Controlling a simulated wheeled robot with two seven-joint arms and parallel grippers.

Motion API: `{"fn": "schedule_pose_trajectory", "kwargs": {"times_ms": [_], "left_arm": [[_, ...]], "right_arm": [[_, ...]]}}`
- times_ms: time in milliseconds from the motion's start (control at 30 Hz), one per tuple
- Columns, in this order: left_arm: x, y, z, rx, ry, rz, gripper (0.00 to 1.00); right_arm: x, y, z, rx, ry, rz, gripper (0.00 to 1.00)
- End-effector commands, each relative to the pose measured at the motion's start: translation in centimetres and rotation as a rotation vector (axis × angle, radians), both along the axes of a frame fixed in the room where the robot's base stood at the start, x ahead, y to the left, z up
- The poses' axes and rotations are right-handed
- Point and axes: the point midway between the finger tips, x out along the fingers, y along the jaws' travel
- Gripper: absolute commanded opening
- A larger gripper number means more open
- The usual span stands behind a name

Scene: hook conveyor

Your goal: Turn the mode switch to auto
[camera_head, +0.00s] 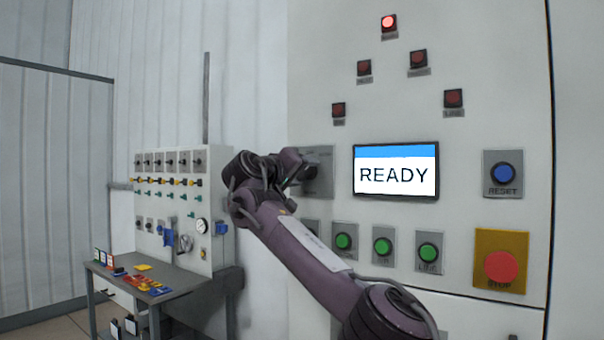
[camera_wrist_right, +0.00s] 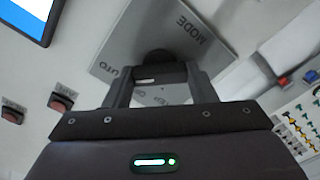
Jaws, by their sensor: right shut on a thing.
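The mode switch has a square grey plate (camera_head: 322,184) on the white panel, left of the screen. My right gripper (camera_head: 302,166) reaches it and covers much of the plate in the head view. In the right wrist view the plate (camera_wrist_right: 132,34) carries the printed words MODE and, partly hidden, AUTO. The dark switch knob (camera_wrist_right: 160,72) sits between the two fingers of my right gripper (camera_wrist_right: 159,76), which is shut on it. A small pale mark shows on the knob's left part. I cannot tell surely which position it is set to. My left gripper is not in view.
The READY screen (camera_head: 396,171) is right of the switch. Several green buttons (camera_head: 383,246) lie below, with the blue reset button (camera_head: 503,173) and red stop button (camera_head: 501,268) at right. A bench (camera_head: 170,280) and a smaller control panel (camera_head: 150,213) stand at left.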

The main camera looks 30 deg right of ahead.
Motion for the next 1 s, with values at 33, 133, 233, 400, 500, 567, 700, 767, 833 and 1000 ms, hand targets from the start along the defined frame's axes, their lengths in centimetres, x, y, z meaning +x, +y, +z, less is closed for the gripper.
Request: {"fn": "schedule_pose_trajectory", "kwargs": {"times_ms": [33, 133, 233, 400, 500, 567, 700, 767, 833, 1000], "left_arm": [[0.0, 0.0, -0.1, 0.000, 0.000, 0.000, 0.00], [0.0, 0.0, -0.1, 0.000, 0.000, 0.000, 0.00], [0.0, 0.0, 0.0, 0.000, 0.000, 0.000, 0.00], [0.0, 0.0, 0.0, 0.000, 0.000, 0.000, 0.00], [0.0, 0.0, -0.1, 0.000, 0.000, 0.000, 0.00], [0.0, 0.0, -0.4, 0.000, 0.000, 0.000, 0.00], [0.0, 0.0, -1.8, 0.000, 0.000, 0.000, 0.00], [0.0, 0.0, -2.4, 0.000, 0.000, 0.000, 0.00], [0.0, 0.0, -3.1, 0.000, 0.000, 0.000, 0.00], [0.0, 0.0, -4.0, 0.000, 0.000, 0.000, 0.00]], "right_arm": [[0.1, 0.0, -0.4, 0.007, 0.004, -0.003, 0.28], [0.1, 0.0, -0.4, 0.006, 0.004, -0.003, 0.61], [0.0, 0.0, -0.3, 0.004, 0.003, -0.002, 0.73], [0.0, 0.0, -0.2, 0.003, 0.001, -0.001, 0.73], [0.0, 0.1, -0.2, 0.002, 0.001, -0.001, 0.73], [-0.1, 0.4, -0.2, 0.002, 0.000, 0.000, 0.73], [-0.8, 2.2, -0.6, 0.001, -0.002, 0.001, 0.73], [-1.3, 3.3, -0.5, 0.000, -0.001, 0.002, 0.73], [-1.7, 4.4, -0.6, 0.001, -0.001, 0.002, 0.73], [-2.6, 6.5, -0.4, 0.002, 0.001, 0.001, 0.73]]}}
